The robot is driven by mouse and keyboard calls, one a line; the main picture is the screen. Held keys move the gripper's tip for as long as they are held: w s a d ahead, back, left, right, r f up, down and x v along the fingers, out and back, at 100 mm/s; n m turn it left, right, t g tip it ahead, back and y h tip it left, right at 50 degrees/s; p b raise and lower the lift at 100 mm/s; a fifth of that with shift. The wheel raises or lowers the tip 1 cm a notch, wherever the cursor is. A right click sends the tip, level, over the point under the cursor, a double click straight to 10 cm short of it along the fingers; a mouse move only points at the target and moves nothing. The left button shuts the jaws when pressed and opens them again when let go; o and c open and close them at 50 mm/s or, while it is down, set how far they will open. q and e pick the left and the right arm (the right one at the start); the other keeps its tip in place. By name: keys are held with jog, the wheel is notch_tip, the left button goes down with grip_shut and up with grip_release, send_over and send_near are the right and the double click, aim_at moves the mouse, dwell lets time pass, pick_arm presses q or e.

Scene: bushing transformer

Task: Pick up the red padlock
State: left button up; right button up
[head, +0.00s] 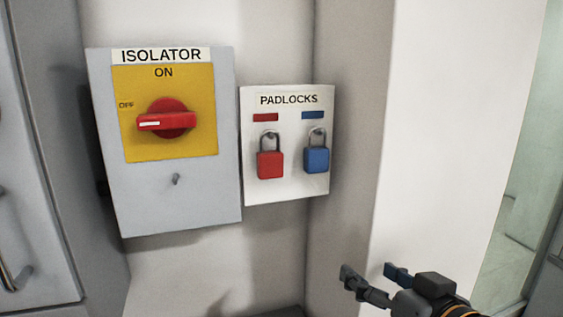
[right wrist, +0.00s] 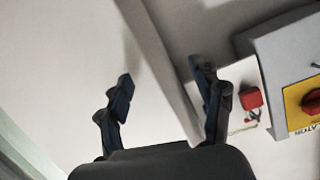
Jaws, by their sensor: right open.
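The red padlock (head: 270,165) hangs by its shackle from a peg on the white PADLOCKS board (head: 287,191), under a red label. It also shows in the right wrist view (right wrist: 251,99), right of the gripper's right finger. The blue padlock (head: 316,160) hangs to its right under a blue label; I cannot make it out in the right wrist view. My right gripper (head: 367,270) is open and empty, below and to the right of the board, apart from both padlocks. Its two spread fingers show in the right wrist view (right wrist: 163,82). My left gripper is not in view.
The grey isolator box (head: 180,205) stands left of the board, its red handle (head: 167,121) on a yellow plate, pointing towards OFF. A bare peg (head: 176,180) sticks out below. A white wall section (head: 430,130) rises right of the board. Space before the board looks clear.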

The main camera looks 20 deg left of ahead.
jog(key=s+a+r+n+y, duration=0.2)
jog(key=s+a+r, duration=0.1)
jog(key=r, duration=0.7)
jog(key=n+y, duration=0.2)
send_near(275, 153)
jog(key=p+x, duration=0.4)
jog(key=x, duration=0.4)
jog(key=shift+s+a+r, duration=0.1)
jog(key=shift+a+r, duration=0.05)
jog(key=shift+r, duration=0.05)
jog(key=shift+w+a+f, duration=0.1)
jog(key=shift+w+a, duration=0.15)
jog(key=shift+a, duration=0.1)
jog(key=shift+d, duration=0.1)
jog(key=shift+c, duration=0.2)
